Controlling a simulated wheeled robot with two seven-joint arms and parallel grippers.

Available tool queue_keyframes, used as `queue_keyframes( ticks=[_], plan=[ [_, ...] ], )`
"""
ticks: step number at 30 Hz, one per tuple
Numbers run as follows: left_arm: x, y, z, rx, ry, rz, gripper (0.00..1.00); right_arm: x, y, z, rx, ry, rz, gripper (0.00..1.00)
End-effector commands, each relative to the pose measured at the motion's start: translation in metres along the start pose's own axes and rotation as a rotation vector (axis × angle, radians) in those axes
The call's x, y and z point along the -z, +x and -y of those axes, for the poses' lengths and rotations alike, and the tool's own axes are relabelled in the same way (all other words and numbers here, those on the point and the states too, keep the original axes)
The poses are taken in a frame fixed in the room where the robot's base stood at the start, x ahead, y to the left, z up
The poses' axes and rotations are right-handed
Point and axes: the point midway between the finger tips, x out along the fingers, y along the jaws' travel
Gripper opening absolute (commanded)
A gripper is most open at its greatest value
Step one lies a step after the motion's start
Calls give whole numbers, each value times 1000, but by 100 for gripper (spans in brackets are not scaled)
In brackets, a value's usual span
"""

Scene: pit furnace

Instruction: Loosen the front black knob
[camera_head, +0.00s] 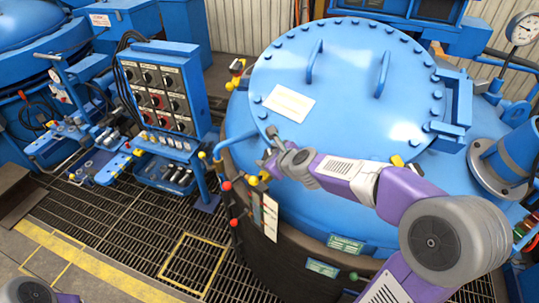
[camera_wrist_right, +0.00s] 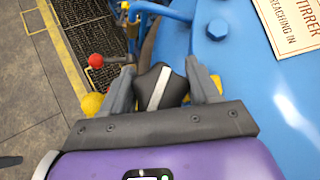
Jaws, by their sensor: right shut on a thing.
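A black knob (camera_wrist_right: 158,92) with a white stripe sits between the two grey fingers of my right gripper (camera_wrist_right: 160,80) in the right wrist view. The fingers are shut on its sides. In the head view my right gripper (camera_head: 271,146) is at the near left edge of the blue furnace lid (camera_head: 345,85). There the gripper hides the knob. My left gripper is not in view.
A blue control panel (camera_head: 158,92) with several dials stands to the left. Red and yellow ball-ended levers (camera_head: 230,186) are close below the right gripper. A white label (camera_head: 289,103) and two handles are on the lid. Floor grating (camera_head: 125,215) lies at lower left.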

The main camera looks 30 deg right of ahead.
Motion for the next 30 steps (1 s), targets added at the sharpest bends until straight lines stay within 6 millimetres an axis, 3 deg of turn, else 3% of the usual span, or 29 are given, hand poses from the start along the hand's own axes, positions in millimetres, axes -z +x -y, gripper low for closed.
queue_keyframes(
  ticks=[30],
  plan=[
    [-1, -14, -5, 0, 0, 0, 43, -3, -1, 0, -151, -153, 3, 30]
  ],
)
